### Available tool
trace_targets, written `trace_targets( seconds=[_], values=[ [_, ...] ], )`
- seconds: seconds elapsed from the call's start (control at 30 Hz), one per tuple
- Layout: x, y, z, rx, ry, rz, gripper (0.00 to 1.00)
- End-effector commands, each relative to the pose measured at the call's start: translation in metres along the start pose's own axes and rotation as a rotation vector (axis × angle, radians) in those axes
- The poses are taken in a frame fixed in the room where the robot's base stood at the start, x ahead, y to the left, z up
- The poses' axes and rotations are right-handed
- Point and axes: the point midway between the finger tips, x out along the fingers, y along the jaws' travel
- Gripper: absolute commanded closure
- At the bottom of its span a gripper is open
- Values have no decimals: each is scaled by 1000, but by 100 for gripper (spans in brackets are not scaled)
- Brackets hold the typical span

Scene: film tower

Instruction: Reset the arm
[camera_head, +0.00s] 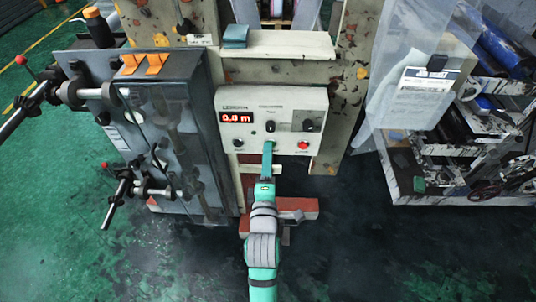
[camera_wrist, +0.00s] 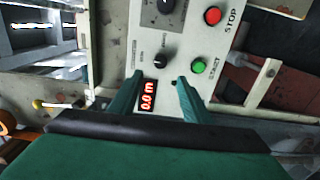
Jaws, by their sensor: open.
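My gripper (camera_head: 267,148) is in front of the control panel (camera_head: 285,98), near its lower middle edge. In the wrist view my gripper (camera_wrist: 161,77) shows two green fingers spread apart with nothing between them. The red display (camera_head: 236,117) reads 0.0 m; in the wrist view the display (camera_wrist: 148,95) shows between the fingers. The green START button (camera_wrist: 198,66) is close beside the right fingertip. The red STOP button (camera_wrist: 213,16) is farther up. I cannot tell whether a finger touches the panel.
A grey cabinet (camera_head: 160,125) with handles and rods stands left of the panel. A ledge (camera_head: 285,45) juts out above it. Clear sheeting with a paper label (camera_head: 427,80) and a rack of rolls (camera_head: 460,150) are at right. Green floor (camera_head: 60,180) is open at left.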

Motion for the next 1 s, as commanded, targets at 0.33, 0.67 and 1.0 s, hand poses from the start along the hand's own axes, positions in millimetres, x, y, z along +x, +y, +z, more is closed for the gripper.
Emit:
trace_targets(
  seconds=[0.33, 0.67, 1.0],
  values=[
    [0, 0, -1, 0, 1, 0, 56],
    [-26, -28, 1, 113, 3, -27, 56],
    [-123, -96, 6, 531, -10, -92, 56]
  ],
)
